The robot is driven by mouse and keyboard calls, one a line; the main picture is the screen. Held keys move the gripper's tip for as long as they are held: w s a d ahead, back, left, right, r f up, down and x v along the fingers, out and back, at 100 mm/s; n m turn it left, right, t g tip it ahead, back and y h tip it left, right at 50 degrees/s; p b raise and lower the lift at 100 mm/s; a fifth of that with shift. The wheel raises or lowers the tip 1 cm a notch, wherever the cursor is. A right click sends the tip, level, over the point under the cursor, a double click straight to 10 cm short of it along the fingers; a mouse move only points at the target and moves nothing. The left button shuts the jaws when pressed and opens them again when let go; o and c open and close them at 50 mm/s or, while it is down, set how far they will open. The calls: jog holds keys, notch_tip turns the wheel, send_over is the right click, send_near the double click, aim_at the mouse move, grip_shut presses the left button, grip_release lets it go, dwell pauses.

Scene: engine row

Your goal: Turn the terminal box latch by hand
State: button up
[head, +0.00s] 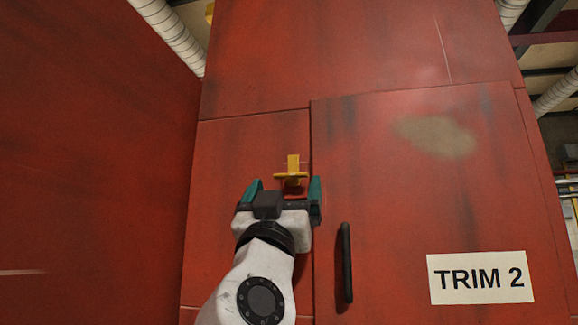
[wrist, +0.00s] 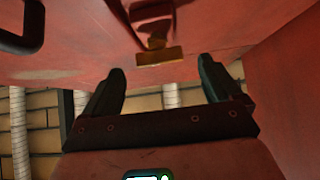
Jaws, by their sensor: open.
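The yellow latch (head: 292,172) sits on the red cabinet front beside the left edge of the door, with a short upright tab and a crosswise bar. It also shows in the wrist view (wrist: 162,56), ahead of the fingers. My gripper (head: 283,186) is open, with teal fingers spread to either side of the latch's lower part in the head view. In the wrist view the latch lies between and just beyond the two dark fingertips (wrist: 162,78). I see no contact between fingers and latch.
The red door (head: 400,210) has a black handle (head: 346,262) right of my gripper and a white "TRIM 2" label (head: 480,277). The handle also shows at the wrist view's upper left (wrist: 22,28). A red wall (head: 90,150) stands close on the left.

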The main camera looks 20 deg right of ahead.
aim_at(290, 177)
jog(key=p+x, duration=0.2)
jog(key=x, duration=0.3)
jog(key=shift+r, duration=0.15)
jog(key=shift+c, duration=0.2)
jog(key=c, duration=1)
